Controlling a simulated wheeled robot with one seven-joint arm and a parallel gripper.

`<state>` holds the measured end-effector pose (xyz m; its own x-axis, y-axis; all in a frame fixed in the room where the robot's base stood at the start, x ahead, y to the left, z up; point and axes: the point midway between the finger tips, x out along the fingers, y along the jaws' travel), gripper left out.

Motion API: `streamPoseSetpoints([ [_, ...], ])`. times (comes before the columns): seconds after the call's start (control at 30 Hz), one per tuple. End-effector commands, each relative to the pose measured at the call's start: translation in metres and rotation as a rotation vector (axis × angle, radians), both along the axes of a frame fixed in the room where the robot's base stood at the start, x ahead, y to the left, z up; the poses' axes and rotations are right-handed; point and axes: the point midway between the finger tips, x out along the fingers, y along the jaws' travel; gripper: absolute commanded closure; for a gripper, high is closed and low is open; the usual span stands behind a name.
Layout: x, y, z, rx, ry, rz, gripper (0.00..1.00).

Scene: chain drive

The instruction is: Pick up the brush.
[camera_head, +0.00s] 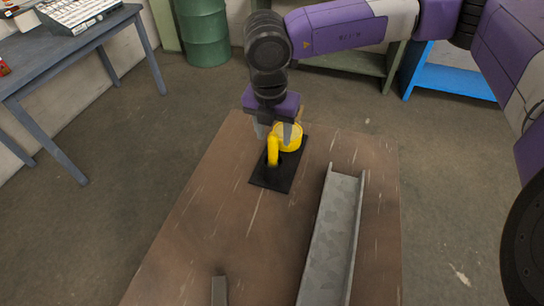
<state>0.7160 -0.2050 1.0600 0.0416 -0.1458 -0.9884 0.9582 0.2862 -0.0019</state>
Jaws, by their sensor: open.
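A round yellow thing (287,137) and an upright yellow piece (272,152) stand close together on a black plate (271,181) at the far part of the brown table. I cannot tell for sure which part is the brush. A narrow tan piece (300,113) shows just right of my gripper and may be its handle; the rest is hidden. My gripper (273,133) points down over the plate with its grey fingers apart. They overlap the yellow things in the picture; I cannot tell whether they touch them.
A long grey metal channel (334,238) lies on the right of the brown table (215,225). A small grey piece (219,291) is at the near edge. The left middle is bare. A blue-grey table (75,47) and a green drum (205,35) stand beyond.

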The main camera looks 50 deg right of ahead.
Motion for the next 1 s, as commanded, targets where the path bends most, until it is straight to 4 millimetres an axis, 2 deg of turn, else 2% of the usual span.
streamPoseSetpoints([
  [0.4,0.002,-0.004,-0.049,0.003,0.0,0.001,0.5],
  [0.67,0.003,-0.004,-0.052,0.002,-0.001,0.002,0.5],
  [0.9,0.003,-0.004,-0.052,0.002,-0.001,0.002,0.96],
  [0.93,0.003,-0.004,-0.052,0.002,-0.001,0.002,1.0],
  [1.0,0.003,-0.004,-0.052,0.002,-0.001,0.002,1.0],
])
